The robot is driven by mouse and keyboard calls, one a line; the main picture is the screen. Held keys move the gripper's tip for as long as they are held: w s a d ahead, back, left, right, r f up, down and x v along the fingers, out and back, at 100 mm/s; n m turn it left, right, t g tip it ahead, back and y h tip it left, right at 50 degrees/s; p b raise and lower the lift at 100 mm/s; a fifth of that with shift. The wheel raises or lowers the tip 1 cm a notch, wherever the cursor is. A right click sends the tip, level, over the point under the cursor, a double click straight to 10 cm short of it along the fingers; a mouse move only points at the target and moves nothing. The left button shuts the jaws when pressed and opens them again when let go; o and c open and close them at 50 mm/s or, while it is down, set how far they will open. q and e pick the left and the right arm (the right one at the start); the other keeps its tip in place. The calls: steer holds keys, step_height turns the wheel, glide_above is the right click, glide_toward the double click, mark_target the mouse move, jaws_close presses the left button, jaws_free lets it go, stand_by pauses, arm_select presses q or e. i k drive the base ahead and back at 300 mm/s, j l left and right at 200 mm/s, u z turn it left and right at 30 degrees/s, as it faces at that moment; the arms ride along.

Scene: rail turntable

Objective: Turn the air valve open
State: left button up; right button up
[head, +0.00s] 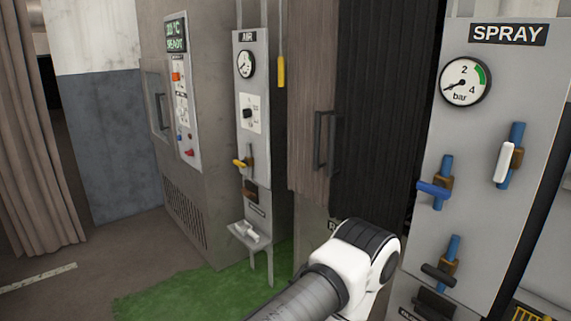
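The grey AIR panel (262,120) stands left of the middle in the head view, with a round gauge (245,65) near its top. The gauge needle's exact reading is too small to tell. Below a small plate with a dark knob (248,113), the air valve has a yellow handle (239,163). The handle points out sideways to the left, across an upright pipe. Part of one of my arms, a white and black joint, shows at the bottom middle, well apart from the valve. Neither gripper is in view.
A SPRAY panel (455,130) with a gauge and blue, white and dark valve handles stands close on the right. A small shelf (251,238) with a white item juts out below the AIR panel. A control cabinet (183,105) stands left. Green flooring (190,295) lies in front.

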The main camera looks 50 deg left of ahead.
mark_target(241, 164)
steer(key=u, duration=1.85)
steer(key=i+j+z, duration=0.15)
steer(key=z, duration=0.2)
steer(key=i+j+z, duration=0.65)
steer(key=k+l, duration=0.05)
